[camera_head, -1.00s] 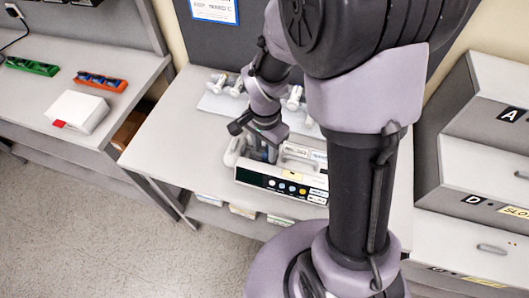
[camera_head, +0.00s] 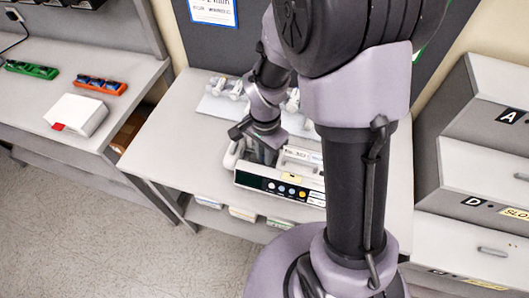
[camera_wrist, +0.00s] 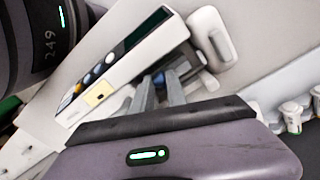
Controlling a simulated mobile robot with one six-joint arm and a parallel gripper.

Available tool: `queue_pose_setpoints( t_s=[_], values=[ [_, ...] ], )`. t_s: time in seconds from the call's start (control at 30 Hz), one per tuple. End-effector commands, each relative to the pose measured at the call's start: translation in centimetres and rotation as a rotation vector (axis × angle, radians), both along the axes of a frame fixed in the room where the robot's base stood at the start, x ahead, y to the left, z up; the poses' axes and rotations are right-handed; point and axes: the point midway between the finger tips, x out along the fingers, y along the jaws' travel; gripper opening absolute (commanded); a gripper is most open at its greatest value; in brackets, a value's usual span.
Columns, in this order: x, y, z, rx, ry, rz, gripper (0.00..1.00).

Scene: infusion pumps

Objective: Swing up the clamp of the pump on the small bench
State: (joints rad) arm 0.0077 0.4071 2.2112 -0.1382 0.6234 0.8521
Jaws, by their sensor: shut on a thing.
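The pump (camera_head: 262,184) lies on the small bench (camera_head: 165,140), a white case with a dark display and coloured buttons on its front. It also shows in the wrist view (camera_wrist: 128,66). My gripper (camera_head: 267,157) is over the pump's left rear part, pointing down. In the wrist view my gripper (camera_wrist: 165,88) has its grey fingers close together around a small part with blue on it, which I take as the clamp (camera_wrist: 172,76). The fingers hide much of it. A pale rounded loop (camera_wrist: 212,38) stands beside it at the pump's end.
Behind the pump, a pale tray (camera_head: 213,104) holds white fittings. A left bench carries a white box (camera_head: 77,113), a green rack (camera_head: 31,69) and an orange rack (camera_head: 100,85). Grey drawer units (camera_head: 485,175) stand to the right. The small bench's left front is clear.

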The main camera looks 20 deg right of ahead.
Motion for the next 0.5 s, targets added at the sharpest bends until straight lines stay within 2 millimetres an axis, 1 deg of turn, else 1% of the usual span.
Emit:
queue_pose_setpoints(
  t_s=[0.27,0.5],
  values=[
    [0.5,-0.5,1.4,0.084,0.119,-0.005,0.0],
    [1.4,-1.1,2.3,0.214,0.296,-0.004,0.0]
  ],
)
